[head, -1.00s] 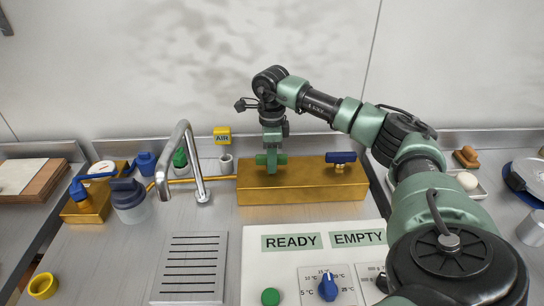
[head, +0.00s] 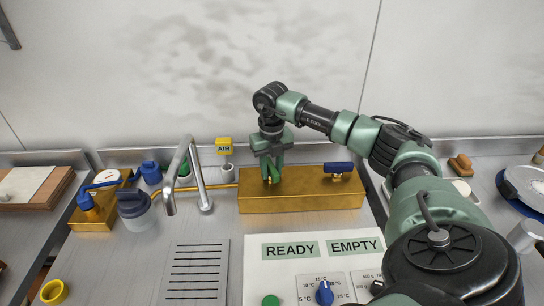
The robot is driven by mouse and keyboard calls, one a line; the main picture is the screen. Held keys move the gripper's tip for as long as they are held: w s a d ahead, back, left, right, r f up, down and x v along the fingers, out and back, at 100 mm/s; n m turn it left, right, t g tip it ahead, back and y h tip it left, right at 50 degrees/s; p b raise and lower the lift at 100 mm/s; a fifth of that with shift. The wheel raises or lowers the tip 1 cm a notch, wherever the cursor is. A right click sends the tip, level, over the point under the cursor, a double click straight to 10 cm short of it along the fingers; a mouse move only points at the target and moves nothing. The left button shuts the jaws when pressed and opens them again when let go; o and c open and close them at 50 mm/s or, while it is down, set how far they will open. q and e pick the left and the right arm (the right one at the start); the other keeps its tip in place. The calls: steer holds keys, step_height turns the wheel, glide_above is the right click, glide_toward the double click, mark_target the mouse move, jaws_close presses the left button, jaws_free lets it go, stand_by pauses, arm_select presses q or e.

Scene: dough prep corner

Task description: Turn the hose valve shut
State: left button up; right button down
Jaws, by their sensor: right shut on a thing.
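A long brass block (head: 300,202) sits on the steel counter, with two handles on top. My right gripper (head: 271,177) points down over the block's left part. It is shut on a green valve handle (head: 274,175), mostly hidden by the fingers, with its visible end toward the front. A blue valve handle (head: 338,167) on the block's right part lies crosswise, apart from my gripper. A yellow hose (head: 222,187) runs into the block's left end. I cannot tell from labels which handle is the hose valve. My left gripper is not in view.
A metal faucet (head: 184,165) stands left of the block. A brass piece with a blue lever (head: 100,185), a grey-blue jar (head: 133,208) and a yellow AIR sign (head: 224,146) are farther left and behind. A panel with READY and EMPTY labels (head: 315,249) lies in front.

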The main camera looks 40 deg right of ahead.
mark_target(272, 166)
steer(key=shift+r+m, duration=0.15)
steer(key=shift+m, duration=0.75)
steer(key=c, duration=1.5)
jaws_free()
steer(key=shift+m+p, duration=0.4)
steer(key=shift+m, duration=0.3)
steer(key=shift+o, duration=0.9)
step_height(272, 166, up, 7)
steer(key=p, duration=0.5)
steer(key=shift+f, duration=0.2)
